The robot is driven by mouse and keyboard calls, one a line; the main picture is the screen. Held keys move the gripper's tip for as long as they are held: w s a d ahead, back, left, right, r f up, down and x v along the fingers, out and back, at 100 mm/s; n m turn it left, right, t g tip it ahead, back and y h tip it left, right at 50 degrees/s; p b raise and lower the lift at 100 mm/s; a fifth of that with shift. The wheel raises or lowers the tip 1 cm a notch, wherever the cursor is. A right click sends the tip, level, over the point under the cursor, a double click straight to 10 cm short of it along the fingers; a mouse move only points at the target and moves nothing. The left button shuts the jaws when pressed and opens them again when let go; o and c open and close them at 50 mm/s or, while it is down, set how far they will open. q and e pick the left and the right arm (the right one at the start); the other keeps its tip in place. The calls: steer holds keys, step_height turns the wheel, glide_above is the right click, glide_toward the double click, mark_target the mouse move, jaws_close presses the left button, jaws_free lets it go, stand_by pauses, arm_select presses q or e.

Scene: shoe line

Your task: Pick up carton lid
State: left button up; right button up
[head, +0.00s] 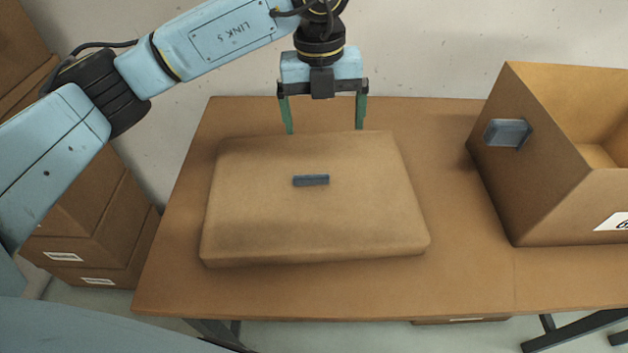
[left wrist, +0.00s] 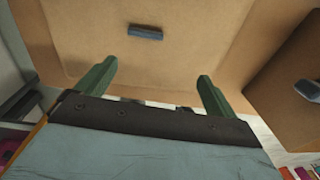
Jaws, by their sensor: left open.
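The carton lid (head: 310,218) is a flat brown cardboard piece lying on the brown table. It has a small blue-grey handle (head: 311,180) near its middle. In the left wrist view the handle (left wrist: 145,32) shows above and between the fingers, on the lid's brown surface. My left gripper (head: 325,130) is open with green fingers pointing down. In the head view it appears at the lid's far edge, beyond the handle, and nothing is between its fingers. My right gripper is not in view.
An open brown carton (head: 540,150) with a blue-grey side handle stands on the table (head: 440,145) to the right of the lid. Stacked boxes (head: 85,235) stand on the floor at the left. Bare tabletop separates lid and carton.

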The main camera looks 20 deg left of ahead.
arm_select(q)
steer(key=a, duration=0.2)
steer(key=b, duration=0.2)
glide_above(311, 176)
steer(key=w, duration=0.1)
step_height(311, 176, down, 7)
steer(key=shift+y, duration=0.4)
steer(key=f, duration=0.2)
steer(key=s+f+b, duration=0.1)
steer(key=f, duration=0.2)
steer(key=shift+f, duration=0.4)
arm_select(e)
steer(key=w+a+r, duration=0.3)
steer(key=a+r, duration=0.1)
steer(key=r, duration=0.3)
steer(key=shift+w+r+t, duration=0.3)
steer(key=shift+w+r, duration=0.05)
arm_select(q)
steer(key=shift+c, duration=0.4)
steer(key=c, duration=1.1)
steer(key=shift+r, duration=0.1)
